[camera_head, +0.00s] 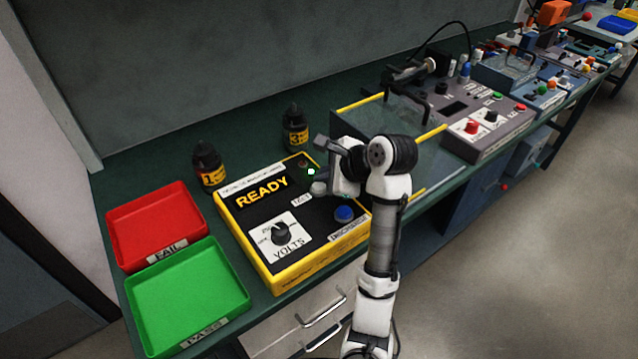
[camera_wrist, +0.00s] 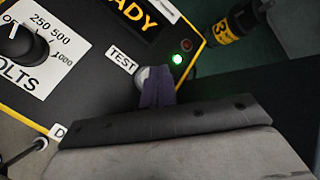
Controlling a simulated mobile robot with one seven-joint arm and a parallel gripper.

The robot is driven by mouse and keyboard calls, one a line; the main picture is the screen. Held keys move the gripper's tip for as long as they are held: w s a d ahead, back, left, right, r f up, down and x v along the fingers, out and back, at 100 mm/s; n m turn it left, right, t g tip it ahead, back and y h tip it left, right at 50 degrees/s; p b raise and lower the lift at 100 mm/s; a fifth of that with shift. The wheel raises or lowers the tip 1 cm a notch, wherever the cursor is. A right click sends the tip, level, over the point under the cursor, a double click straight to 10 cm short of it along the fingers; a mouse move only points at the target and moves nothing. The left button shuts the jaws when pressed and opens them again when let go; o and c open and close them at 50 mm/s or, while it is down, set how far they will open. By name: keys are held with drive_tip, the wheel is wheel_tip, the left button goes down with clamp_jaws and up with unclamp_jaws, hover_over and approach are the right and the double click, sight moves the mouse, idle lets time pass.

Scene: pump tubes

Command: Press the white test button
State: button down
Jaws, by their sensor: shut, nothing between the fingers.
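The yellow-edged tester box (camera_head: 262,262) sits on the green bench, with READY in yellow on its black panel. The white test button (camera_head: 318,187) is at the panel's upper right, by the TEST label (camera_head: 301,199). In the wrist view the button (camera_wrist: 142,74) shows as a pale round edge, partly hidden behind my fingertips. My gripper (camera_wrist: 158,84) is shut and empty, its tips over or against the button; I cannot tell whether they touch or press it. A green lamp (camera_wrist: 177,59) is lit beside it; the red lamp (camera_wrist: 186,45) looks dim.
A blue button (camera_head: 344,213) and the VOLTS knob (camera_head: 281,232) share the panel. Red FAIL (camera_head: 120,231) and green PASS (camera_head: 140,325) trays stand left. Bottles 1 (camera_head: 208,166) and 3 (camera_head: 295,128) stand behind.

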sight(323, 187)
drive_tip(key=shift+f, duration=0.25)
drive_tip(key=shift+f, duration=0.6)
idle(0.9)
drive_tip(key=shift+r+p, duration=1.05)
drive_tip(key=shift+p, duration=0.65)
drive_tip(key=shift+r, duration=0.1)
wheel_tip(323, 187, up, 2)
drive_tip(key=p, duration=0.3)
drive_tip(key=shift+r, duration=0.25)
drive_tip(key=shift+r+p, duration=0.85)
drive_tip(key=shift+r, duration=0.3)
drive_tip(key=shift+s+f, duration=0.1)
